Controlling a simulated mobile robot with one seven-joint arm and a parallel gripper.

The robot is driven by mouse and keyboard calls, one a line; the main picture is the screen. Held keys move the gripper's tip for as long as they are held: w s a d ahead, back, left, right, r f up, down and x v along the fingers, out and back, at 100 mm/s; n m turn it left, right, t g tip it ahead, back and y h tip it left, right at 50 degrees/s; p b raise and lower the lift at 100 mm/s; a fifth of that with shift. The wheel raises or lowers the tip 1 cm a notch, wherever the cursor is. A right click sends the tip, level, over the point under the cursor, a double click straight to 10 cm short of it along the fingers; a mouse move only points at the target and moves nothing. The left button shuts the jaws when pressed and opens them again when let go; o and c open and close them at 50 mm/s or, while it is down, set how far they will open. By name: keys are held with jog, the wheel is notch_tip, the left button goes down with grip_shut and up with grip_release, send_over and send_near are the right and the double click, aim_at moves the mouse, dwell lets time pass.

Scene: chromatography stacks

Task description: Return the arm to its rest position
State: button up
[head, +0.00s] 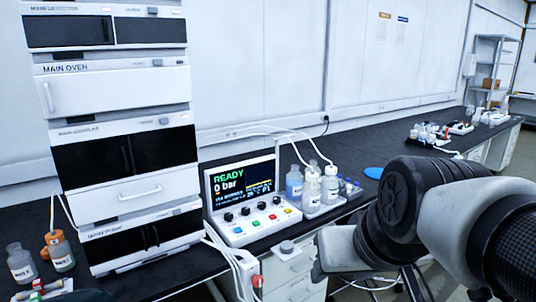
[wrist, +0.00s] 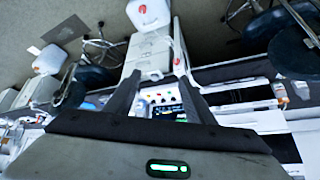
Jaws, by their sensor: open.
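My arm (head: 430,215) reaches in from the right edge of the head view, in front of the bench. Its fingers cannot be made out there. In the wrist view, my gripper (wrist: 160,84) is open, with two dark fingers apart and nothing between them. Beyond the gap, the control panel (wrist: 165,100) with its coloured buttons shows. The same control panel (head: 242,200) stands on the bench in the head view, its screen reading READY and 0 bar. My arm appears to the right of the panel and apart from it, nearer the camera.
An instrument stack (head: 122,130) stands left of the panel. Several bottles (head: 312,186) stand in a tray right of it, with tubing above. More bottles (head: 40,260) stand at lower left. The dark bench (head: 230,145) runs along the wall. Stools (wrist: 95,50) stand on the floor.

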jog(key=s+d+f, duration=0.2)
jog(key=s, duration=0.2)
notch_tip(320, 180, up, 16)
jog(key=g+p, duration=0.1)
jog(key=p, duration=1.5)
jog(key=shift+s+d+m+h, duration=0.2)
jog(key=shift+s+m+h, duration=0.1)
jog(key=shift+h, duration=0.1)
